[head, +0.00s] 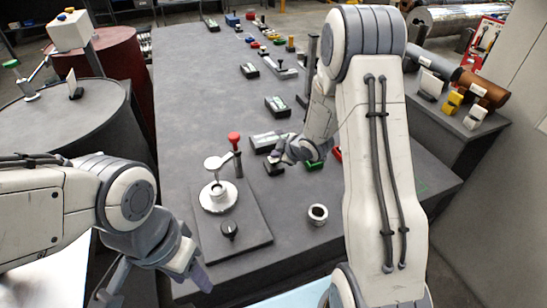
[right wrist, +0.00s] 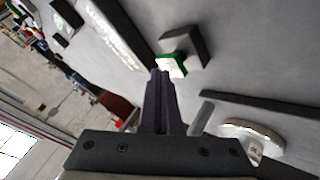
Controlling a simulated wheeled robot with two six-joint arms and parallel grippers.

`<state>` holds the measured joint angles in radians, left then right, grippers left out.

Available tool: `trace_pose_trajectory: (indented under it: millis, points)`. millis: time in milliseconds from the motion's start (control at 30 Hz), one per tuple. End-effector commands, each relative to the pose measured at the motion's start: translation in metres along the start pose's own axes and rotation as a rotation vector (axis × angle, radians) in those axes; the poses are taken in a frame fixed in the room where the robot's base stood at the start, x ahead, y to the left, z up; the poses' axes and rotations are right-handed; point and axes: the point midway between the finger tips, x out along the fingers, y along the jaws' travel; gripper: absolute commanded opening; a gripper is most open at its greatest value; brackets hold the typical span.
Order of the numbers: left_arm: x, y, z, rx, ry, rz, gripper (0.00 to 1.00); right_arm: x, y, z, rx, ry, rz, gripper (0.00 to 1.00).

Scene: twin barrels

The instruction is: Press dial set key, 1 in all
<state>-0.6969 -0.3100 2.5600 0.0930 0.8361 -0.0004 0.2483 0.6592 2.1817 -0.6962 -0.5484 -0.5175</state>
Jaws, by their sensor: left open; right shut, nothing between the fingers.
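A small key (right wrist: 173,65), white with a green edge, sits on a dark block in the right wrist view. I cannot read a label on it, so I cannot confirm that it is the dial set key. My right gripper (right wrist: 160,74) is shut and empty, its fingertips pointing at the key and meeting its edge in the picture; contact is unclear. In the head view my right gripper (head: 276,157) is low over the dark block (head: 274,169), just below a display box (head: 268,141), and hides the key's top. My left gripper (head: 155,286) is open and empty at the lower left.
Green (head: 314,165) and red parts are partly behind my right arm. A grey barrel (head: 70,125) stands left.

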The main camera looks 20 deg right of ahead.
Motion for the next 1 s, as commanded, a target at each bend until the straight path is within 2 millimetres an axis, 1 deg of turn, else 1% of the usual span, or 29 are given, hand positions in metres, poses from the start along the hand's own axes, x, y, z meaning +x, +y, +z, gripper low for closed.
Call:
trace_pose_trajectory:
  millis: [33, 200, 633, 767, 1000]
  points:
    - [-0.005, 0.000, 0.000, 0.000, 0.000, 0.000, 0.50, -0.004, 0.002, -0.002, 0.000, -0.001, -0.001, 0.00]
    - [-0.013, 0.001, -0.001, 0.000, 0.000, 0.000, 0.50, -0.011, 0.007, -0.007, 0.000, -0.001, 0.000, 0.00]
    - [-0.015, 0.001, -0.001, 0.000, 0.000, 0.000, 0.50, -0.012, 0.009, -0.009, 0.000, 0.000, 0.000, 0.00]
    - [-0.025, 0.002, -0.001, 0.000, 0.000, 0.000, 0.50, -0.020, 0.014, -0.014, 0.000, 0.000, 0.001, 0.00]
    - [-0.047, 0.003, -0.003, 0.000, 0.000, 0.000, 0.50, -0.037, 0.027, -0.027, 0.000, 0.000, 0.000, 0.00]
